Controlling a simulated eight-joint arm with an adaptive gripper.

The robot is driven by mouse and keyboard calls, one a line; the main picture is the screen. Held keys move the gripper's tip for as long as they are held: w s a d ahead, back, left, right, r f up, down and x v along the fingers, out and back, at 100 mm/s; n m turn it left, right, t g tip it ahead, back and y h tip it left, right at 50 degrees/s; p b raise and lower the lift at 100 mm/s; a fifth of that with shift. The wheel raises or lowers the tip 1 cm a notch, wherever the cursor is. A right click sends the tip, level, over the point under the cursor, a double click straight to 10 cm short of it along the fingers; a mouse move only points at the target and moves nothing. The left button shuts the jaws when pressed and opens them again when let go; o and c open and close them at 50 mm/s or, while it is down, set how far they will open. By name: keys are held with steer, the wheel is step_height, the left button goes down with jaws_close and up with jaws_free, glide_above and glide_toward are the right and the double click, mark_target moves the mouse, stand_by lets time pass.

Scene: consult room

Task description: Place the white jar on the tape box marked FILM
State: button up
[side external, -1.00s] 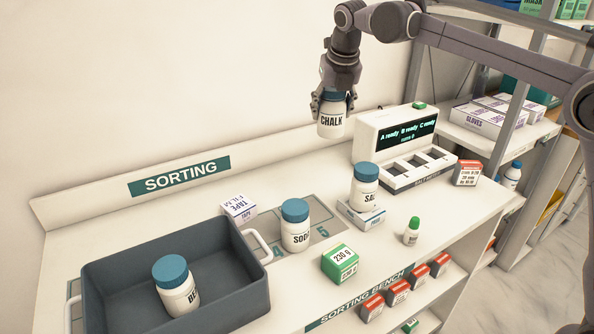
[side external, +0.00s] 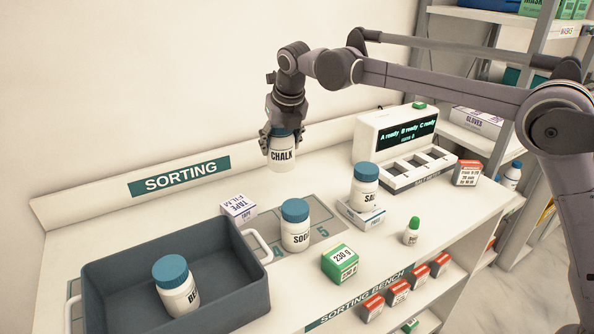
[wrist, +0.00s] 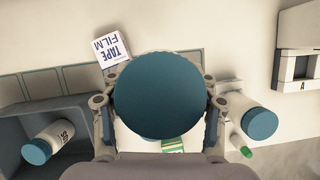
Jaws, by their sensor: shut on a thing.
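My gripper (side external: 281,134) is shut on a white jar labelled CHALK (side external: 282,156) with a blue lid, held upright above the bench. In the wrist view its blue lid (wrist: 159,95) fills the middle, between the fingers. The tape box marked FILM (side external: 238,207) lies on the bench, lower and to the left of the held jar in the side view. In the wrist view the box (wrist: 111,49) shows at the upper left of the lid, its top bare. Other white jars with blue lids are a SODA jar (side external: 296,232), a second jar (side external: 365,193) on a small box, and one in the tray (side external: 177,293).
The dark tray (side external: 255,297) stands at the left front, its handle near the tape box. A green 230 G box (side external: 340,265) and a small green-capped bottle (side external: 411,234) are at the front. A white machine with a display (side external: 407,133) stands at the back right.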

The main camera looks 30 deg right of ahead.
steer(key=shift+w+a+f, duration=0.3)
steer(key=shift+a+f, duration=1.45)
steer(key=shift+a, duration=0.05)
steer(key=shift+w+a+f, duration=0.3)
steer(key=shift+a+f, duration=1.45)
steer(key=shift+w+a+f, duration=0.3)
steer(key=shift+a+f, duration=1.45)
steer(key=shift+a, duration=0.05)
steer(key=shift+f, duration=0.1)
steer(key=o, duration=1.2)
